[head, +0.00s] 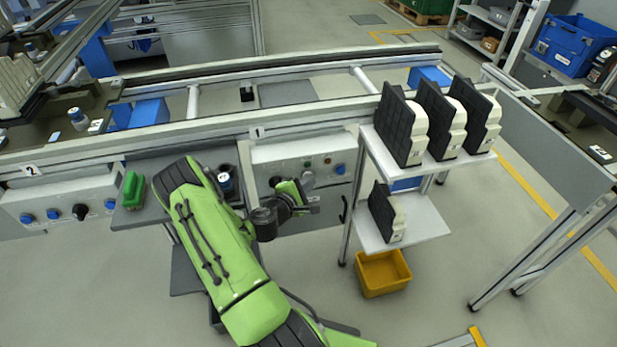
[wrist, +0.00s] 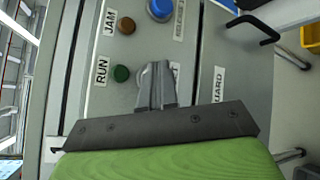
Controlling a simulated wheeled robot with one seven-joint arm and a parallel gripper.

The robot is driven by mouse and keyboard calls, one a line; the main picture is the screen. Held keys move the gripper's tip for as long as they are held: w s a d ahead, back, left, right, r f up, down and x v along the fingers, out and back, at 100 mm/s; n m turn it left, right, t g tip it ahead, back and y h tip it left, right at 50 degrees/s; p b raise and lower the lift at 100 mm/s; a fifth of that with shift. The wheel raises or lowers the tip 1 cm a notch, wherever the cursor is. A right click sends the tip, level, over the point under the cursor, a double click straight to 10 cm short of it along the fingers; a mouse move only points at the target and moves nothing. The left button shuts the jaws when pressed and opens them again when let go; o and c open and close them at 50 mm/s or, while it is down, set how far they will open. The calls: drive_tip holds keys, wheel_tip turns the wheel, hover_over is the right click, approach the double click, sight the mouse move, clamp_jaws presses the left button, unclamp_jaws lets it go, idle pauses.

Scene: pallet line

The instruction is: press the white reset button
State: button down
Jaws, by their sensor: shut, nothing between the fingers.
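The control panel (wrist: 205,70) fills much of the wrist view. The white reset button (wrist: 143,75) is mostly hidden behind my gripper's fingertips; only a pale rounded edge shows. Its label (wrist: 175,70) is partly covered. My gripper (wrist: 155,72) is shut and empty, its tips over the button. I cannot tell whether they touch it. In the head view my gripper (head: 303,190) is at the front of the grey control box (head: 290,153), left of and below the blue button (head: 340,169).
The blue release button (wrist: 160,9), brown jam lamp (wrist: 126,25) and green run lamp (wrist: 121,73) are close to my fingers. A black handle (wrist: 255,30) sits to the right. A white shelf (head: 405,230) with dark-faced blocks stands right of the box, above a yellow bin (head: 383,273).

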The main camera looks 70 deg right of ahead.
drive_tip(key=shift+a, duration=0.1)
drive_tip(key=shift+s+a+b, duration=0.4)
drive_tip(key=shift+a+b, duration=0.05)
drive_tip(key=shift+a, duration=0.2)
drive_tip(key=shift+s+a+b, duration=0.45)
drive_tip(key=shift+a+b, duration=0.15)
drive_tip(key=shift+a, duration=0.1)
drive_tip(key=shift+s+a+b, duration=0.4)
drive_tip(key=shift+a+b, duration=0.25)
drive_tip(key=shift+a, duration=0.1)
drive_tip(key=shift+s+a+b, duration=0.45)
drive_tip(key=shift+a+b, duration=0.15)
drive_tip(key=shift+a, duration=0.1)
